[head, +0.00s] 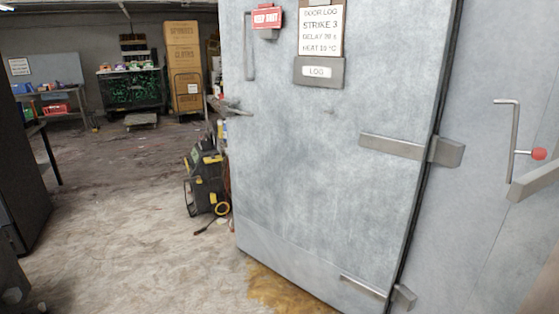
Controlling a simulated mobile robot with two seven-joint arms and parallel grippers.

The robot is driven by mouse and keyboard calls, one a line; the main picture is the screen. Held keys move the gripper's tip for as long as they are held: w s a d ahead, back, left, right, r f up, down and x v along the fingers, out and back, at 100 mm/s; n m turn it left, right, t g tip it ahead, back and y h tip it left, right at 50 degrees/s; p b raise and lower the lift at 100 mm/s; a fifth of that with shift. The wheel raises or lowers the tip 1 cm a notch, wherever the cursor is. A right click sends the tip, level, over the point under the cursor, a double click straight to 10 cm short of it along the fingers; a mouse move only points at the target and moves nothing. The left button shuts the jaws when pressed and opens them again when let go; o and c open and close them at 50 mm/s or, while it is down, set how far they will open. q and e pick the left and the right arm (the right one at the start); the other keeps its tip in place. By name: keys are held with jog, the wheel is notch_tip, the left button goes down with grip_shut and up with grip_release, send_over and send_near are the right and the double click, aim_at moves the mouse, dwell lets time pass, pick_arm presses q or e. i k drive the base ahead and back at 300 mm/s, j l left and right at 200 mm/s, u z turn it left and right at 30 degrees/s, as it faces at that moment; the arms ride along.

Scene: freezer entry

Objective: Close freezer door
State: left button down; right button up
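The freezer door (330,150) is a large scuffed grey metal panel filling the centre of the head view. Strap hinges (395,147) are on its right side, beside a dark seal line and a grey wall panel. Its free left edge has the room beyond it, with no frame visible along it, so it looks open. The doorway is hidden. A vertical pull handle (249,46) is near the upper left edge, and a latch lever (230,107) sticks out at that edge below it. Neither of my grippers is in view.
A black and yellow wheeled machine (207,182) stands on the floor just left of the door. A dark cabinet-like shape (20,170) is at far left. Boxes (184,65) and shelving are at the back. The worn floor (120,210) between is mostly clear. A red-knobbed bar (514,140) is at right.

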aim_at(327, 170)
jog(key=i, duration=2.85)
jog(key=i+z, duration=0.1)
jog(key=i, duration=0.25)
